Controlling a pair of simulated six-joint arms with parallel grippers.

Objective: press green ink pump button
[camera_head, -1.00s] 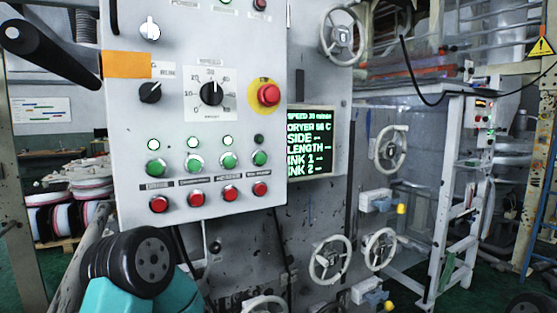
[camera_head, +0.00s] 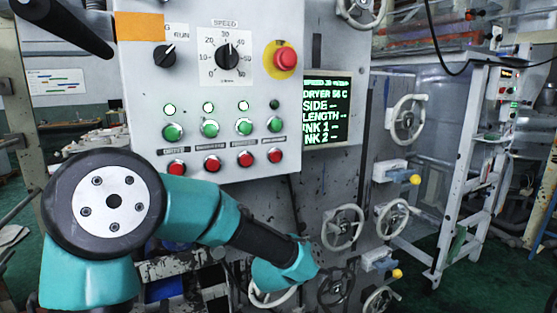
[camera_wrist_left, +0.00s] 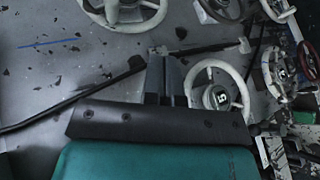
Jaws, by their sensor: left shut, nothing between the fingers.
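A row of green buttons is on the grey control panel (camera_head: 140,85); the labels under them are too small to read surely, so I cannot confirm which is the ink pump. The rightmost green button (camera_head: 275,125) has a dark lamp (camera_head: 274,104) above it, while the lamps over the others are lit. My left arm (camera_head: 190,210) reaches across below the panel, its wrist low and right of the buttons and apart from them. In the left wrist view my left gripper (camera_wrist_left: 165,75) is shut and empty, in front of the machine face with handwheels. My right gripper is not seen.
Red buttons (camera_head: 275,156) sit under the green ones. A red emergency stop (camera_head: 285,58), a speed dial (camera_head: 227,57) and a screen (camera_head: 327,108) are higher up. Handwheels (camera_head: 342,228) and valves with yellow ends (camera_head: 415,180) stick out to the right, near my wrist.

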